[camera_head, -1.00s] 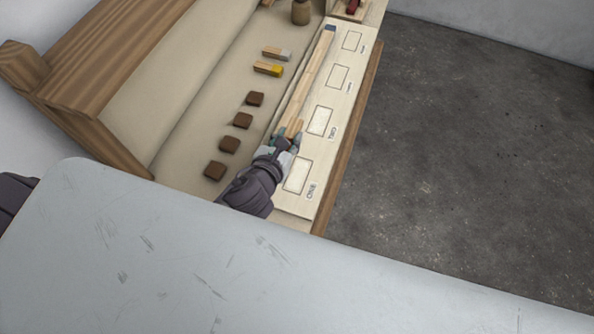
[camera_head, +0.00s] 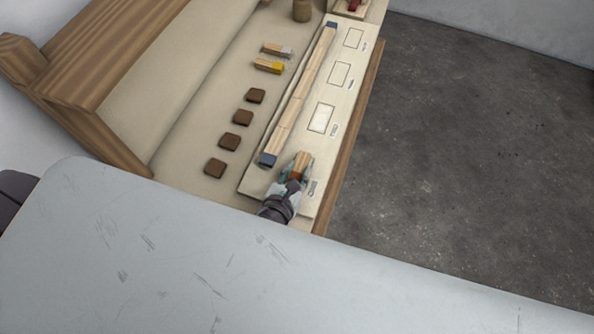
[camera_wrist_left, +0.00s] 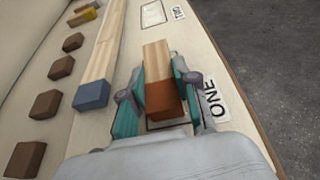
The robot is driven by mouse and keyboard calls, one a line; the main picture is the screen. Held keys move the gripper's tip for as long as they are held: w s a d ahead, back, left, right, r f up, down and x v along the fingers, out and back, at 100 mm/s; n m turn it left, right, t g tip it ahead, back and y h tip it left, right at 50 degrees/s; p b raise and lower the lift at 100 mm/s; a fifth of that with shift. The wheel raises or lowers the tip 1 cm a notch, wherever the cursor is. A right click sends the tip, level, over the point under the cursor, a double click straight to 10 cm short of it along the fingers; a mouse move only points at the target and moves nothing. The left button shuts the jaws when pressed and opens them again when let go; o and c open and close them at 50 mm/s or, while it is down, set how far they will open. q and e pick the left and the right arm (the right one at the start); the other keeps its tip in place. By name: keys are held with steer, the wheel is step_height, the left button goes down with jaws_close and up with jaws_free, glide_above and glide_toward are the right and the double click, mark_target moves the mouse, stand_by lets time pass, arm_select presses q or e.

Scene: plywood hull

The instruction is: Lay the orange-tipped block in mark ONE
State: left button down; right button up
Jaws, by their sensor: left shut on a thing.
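My left gripper (camera_head: 296,170) is shut on the orange-tipped block (camera_head: 302,160) over the near end of the pale board. In the left wrist view the block (camera_wrist_left: 158,75) lies lengthwise between the teal fingers (camera_wrist_left: 157,95), its orange end toward me. Mark ONE is mostly hidden under the block and gripper; part of its dark outline shows, with the ONE label (camera_wrist_left: 216,98) just to the right. I cannot tell whether the block touches the board. My right gripper is not in view.
A long wooden bar with blue ends (camera_head: 300,95) lies left of the marks. Yellow-tipped (camera_head: 269,66) and grey-tipped (camera_head: 276,51) blocks and several brown squares (camera_head: 229,142) lie farther left. The mark labelled TWO (camera_head: 321,118) is empty. The board's right edge borders a wooden rail (camera_head: 350,140).

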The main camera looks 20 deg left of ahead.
arm_select(q)
steer(key=shift+f, duration=0.15)
steer(key=c, duration=0.9)
jaws_free()
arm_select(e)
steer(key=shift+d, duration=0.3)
arm_select(q)
steer(key=shift+o, duration=0.2)
steer(key=shift+r, duration=0.25)
steer(key=shift+s, duration=0.3)
steer(key=b+v, duration=0.2)
steer(key=v, duration=0.8)
steer(key=shift+s, duration=0.3)
steer(key=shift+s+r, duration=0.3)
steer(key=shift+s, duration=0.05)
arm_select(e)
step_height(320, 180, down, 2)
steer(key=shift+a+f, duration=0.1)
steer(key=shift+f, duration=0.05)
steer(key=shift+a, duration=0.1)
